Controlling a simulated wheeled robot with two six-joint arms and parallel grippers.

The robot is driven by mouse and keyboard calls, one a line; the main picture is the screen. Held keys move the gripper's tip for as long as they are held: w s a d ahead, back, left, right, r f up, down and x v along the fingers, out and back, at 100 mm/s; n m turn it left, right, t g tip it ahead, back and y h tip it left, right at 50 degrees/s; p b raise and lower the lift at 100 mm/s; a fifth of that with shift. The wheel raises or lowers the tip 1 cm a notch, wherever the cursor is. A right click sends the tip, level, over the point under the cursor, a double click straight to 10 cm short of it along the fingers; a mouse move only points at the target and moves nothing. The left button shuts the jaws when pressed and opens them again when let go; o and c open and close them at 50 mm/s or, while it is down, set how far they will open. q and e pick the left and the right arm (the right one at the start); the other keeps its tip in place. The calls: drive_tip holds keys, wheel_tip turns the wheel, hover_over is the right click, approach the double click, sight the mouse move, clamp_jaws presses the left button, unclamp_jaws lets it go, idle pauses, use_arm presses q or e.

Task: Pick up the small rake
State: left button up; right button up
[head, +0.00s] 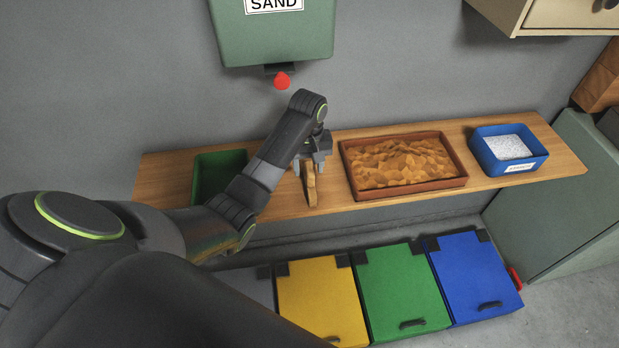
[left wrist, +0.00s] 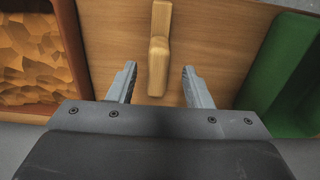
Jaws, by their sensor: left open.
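The small rake (head: 310,186) is a light wooden piece on the wooden shelf, between the green bin and the sand tray. In the left wrist view the rake (left wrist: 158,55) lies between and ahead of the two finger lines, with a thicker end nearest me. My left gripper (head: 313,163) is open above the rake, and its fingers also show in the left wrist view (left wrist: 158,82). The fingers stand apart on either side of the rake's near end, with gaps to both. The head view partly hides the rake's upper end behind the gripper. My right gripper is not in view.
A brown tray of sand (head: 345,160) stands right of the rake, and a green bin (head: 207,160) stands left. A blue box (head: 487,160) is farther right on the shelf (head: 375,200). A sand dispenser (head: 277,40) hangs above. Several colored lidded bins stand below.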

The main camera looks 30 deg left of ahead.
use_arm(q)
wheel_tip(320, 180, down, 4)
drive_tip(key=shift+w+d+f, duration=0.1)
clamp_jaws()
idle(0.4)
